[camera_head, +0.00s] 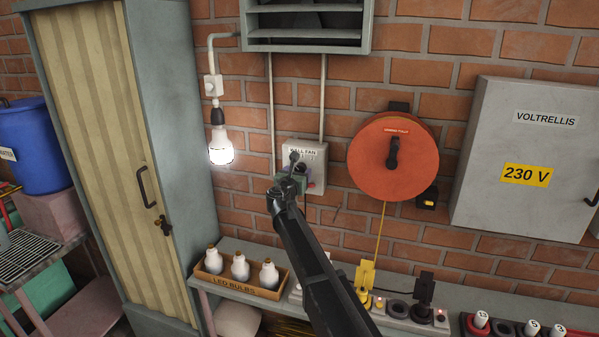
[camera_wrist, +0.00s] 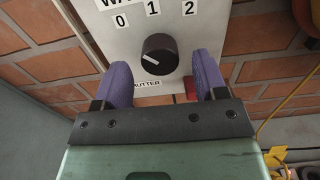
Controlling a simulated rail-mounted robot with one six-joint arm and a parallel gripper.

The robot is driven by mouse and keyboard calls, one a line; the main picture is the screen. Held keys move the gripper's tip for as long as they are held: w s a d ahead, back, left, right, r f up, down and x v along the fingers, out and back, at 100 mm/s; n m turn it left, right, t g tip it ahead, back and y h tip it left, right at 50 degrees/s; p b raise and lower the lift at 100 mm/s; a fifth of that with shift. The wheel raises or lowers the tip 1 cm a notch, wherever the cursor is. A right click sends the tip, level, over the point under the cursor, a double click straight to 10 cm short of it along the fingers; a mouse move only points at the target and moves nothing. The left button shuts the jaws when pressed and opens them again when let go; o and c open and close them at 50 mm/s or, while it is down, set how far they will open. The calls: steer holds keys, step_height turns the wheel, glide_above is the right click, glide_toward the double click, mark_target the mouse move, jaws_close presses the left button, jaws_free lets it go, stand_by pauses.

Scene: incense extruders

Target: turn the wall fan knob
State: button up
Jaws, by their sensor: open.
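The wall fan control box (camera_head: 318,153) is a pale panel on the brick wall, under the fan housing (camera_head: 305,22). In the wrist view its black round knob (camera_wrist: 160,54) sits below the printed numbers 0, 1 and 2. The white mark on the knob points left, towards the 0 side. My gripper (camera_wrist: 161,64) is open, with one purple finger on each side of the knob and visible gaps between. In the head view my gripper (camera_head: 294,180) is in front of the box's lower left and hides much of its face.
A red button (camera_wrist: 190,89) shows behind the right finger, beside a partly hidden "shutter" label. An orange cable reel (camera_head: 393,155) hangs right of the box, and a lit bulb (camera_head: 221,150) to its left. LED bulbs (camera_head: 240,268) stand on the bench below.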

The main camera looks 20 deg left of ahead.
steer(key=shift+w, duration=1.05)
steer(key=c, duration=0.9)
steer(key=shift+c, duration=0.2)
steer(key=shift+m, duration=0.4)
steer(key=m, duration=0.3)
steer(key=shift+a+m, duration=0.1)
steer(key=shift+m, duration=2.4)
